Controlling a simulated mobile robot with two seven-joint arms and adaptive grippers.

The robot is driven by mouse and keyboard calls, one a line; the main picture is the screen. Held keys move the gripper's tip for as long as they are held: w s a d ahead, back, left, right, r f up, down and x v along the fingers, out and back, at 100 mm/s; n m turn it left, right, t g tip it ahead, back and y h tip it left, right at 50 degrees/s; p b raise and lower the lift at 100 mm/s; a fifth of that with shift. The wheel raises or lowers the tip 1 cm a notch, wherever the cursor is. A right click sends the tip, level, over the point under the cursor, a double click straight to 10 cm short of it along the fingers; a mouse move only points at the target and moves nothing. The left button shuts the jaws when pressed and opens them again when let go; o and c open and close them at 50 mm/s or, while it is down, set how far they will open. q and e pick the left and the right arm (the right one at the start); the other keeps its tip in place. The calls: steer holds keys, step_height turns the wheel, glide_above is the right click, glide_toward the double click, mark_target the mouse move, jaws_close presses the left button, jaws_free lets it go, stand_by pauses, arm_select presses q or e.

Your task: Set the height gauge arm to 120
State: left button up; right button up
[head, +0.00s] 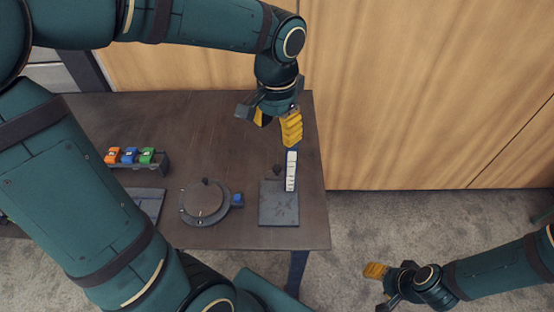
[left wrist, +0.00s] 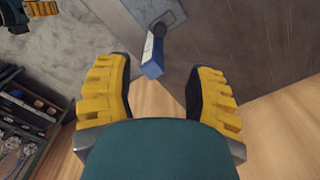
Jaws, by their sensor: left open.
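The height gauge stands near the right end of the table, with a flat dark base (head: 279,208), an upright white scale (head: 291,172) and a blue top. A small dark piece (head: 277,170), which looks like its arm, sits left of the scale's upper part. The scale figures are too small to read. My left gripper (head: 275,122) is open and empty, beyond the gauge's top. In the left wrist view the blue top (left wrist: 152,68) shows between the spread yellow fingers (left wrist: 160,75), apart from both. My right gripper (head: 380,287) is open and empty, off the table's right side.
A round dial device (head: 205,203) with a blue knob (head: 238,199) lies left of the gauge. A rack (head: 150,163) with orange, blue and green items stands further left. A wooden wall (head: 420,100) rises behind.

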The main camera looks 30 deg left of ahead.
mark_target(277, 167)
arm_select(q)
step_height(277, 167, down, 13)
steer(key=b, duration=0.3)
steer(key=shift+r, duration=0.15)
jaws_close()
steer(key=shift+r, duration=0.15)
